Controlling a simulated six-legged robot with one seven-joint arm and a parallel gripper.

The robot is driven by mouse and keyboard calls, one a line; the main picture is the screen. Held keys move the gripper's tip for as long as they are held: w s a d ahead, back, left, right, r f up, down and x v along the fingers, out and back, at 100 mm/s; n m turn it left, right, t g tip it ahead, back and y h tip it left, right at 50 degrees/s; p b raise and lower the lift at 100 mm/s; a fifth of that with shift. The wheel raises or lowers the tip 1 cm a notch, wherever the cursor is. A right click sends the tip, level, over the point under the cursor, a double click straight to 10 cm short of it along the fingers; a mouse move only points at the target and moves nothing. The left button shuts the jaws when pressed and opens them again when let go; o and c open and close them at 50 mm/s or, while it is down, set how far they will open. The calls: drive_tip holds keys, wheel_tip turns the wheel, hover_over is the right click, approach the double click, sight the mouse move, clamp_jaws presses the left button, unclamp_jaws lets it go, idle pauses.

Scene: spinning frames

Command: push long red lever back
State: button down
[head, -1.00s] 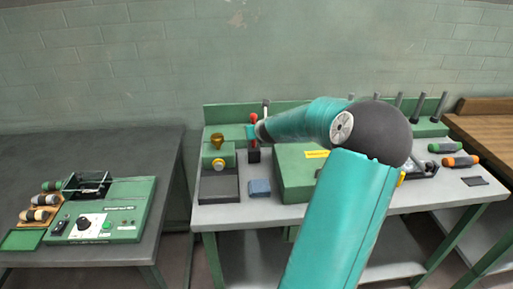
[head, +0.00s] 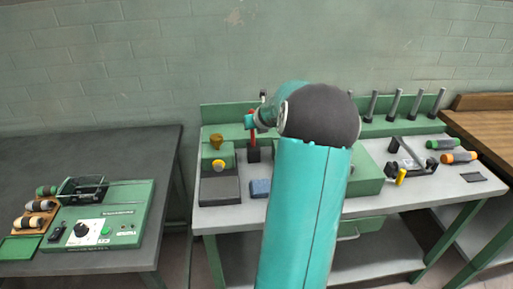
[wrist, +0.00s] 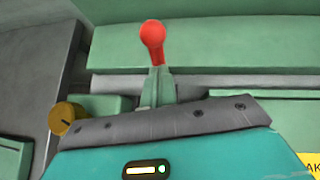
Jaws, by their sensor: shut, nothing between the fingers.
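The long red lever (head: 253,136) stands roughly upright on a dark base at the left part of the green-and-grey bench. I cannot tell whether the fingers touch the lever.
A brass knob (head: 216,141) and a yellow-knobbed device stand left of the lever. A blue block (head: 260,188) lies in front. A green box (head: 367,178) is on the right, partly behind my arm. A green back panel (head: 226,111) runs behind.

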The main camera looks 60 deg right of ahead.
drive_tip(key=shift+w+d+f, duration=0.1)
drive_tip(key=shift+w+d, duration=0.75)
drive_tip(key=shift+d, duration=0.15)
drive_tip(key=shift+w+d, duration=0.1)
drive_tip(key=shift+d, duration=0.05)
drive_tip(key=shift+w, duration=0.15)
